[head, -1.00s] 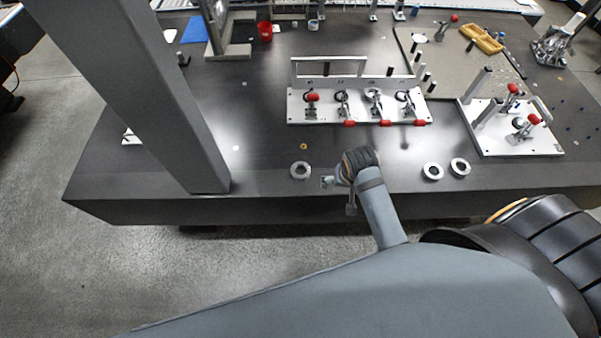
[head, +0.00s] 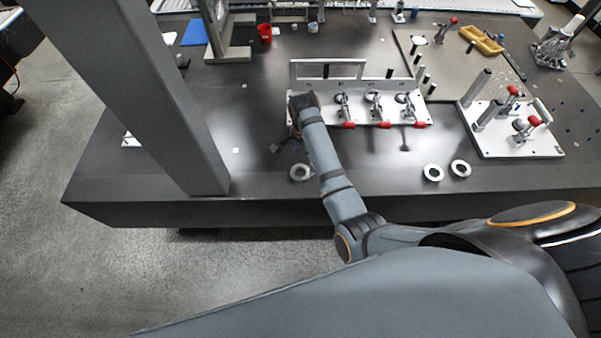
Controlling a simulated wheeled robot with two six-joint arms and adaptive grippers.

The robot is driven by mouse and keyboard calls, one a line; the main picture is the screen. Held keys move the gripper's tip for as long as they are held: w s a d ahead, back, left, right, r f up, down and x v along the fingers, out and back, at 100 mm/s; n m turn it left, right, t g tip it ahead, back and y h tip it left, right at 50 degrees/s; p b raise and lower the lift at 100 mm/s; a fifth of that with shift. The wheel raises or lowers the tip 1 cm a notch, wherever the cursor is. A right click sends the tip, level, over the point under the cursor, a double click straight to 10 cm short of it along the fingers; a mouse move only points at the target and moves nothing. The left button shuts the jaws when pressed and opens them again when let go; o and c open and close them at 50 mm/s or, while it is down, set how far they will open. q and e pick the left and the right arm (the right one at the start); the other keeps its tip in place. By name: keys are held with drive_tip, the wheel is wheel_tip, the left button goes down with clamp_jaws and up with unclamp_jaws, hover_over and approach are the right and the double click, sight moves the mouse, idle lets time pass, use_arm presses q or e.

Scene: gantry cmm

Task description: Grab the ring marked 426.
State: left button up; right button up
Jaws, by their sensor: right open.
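Three pale metal rings lie flat near the table's front edge. One ring (head: 301,172) is left of my right forearm, another ring (head: 433,172) is to the right, and a third ring (head: 460,167) is beside that one. No marking can be read on any of them, so I cannot tell which is 426. My right gripper (head: 284,144) is a small dark shape beyond and slightly left of the left ring, apart from it. It is open and empty, partly hidden by my wrist. My left gripper is not in view.
A white clamp fixture (head: 385,110) with red-tipped toggle clamps stands behind the rings, its left end covered by my wrist. A second fixture (head: 545,145) is at right. A grey column (head: 150,90) rises at left. The table (head: 245,180) is clear around the left ring.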

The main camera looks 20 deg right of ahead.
sight(302, 174)
drive_tip(key=shift+a+f, duration=0.15)
drive_tip(key=shift+f, duration=1.6)
drive_tip(key=shift+a+f, duration=0.1)
drive_tip(key=shift+f, duration=1.6)
drive_tip(key=shift+w, duration=0.1)
drive_tip(key=c, duration=1.6)
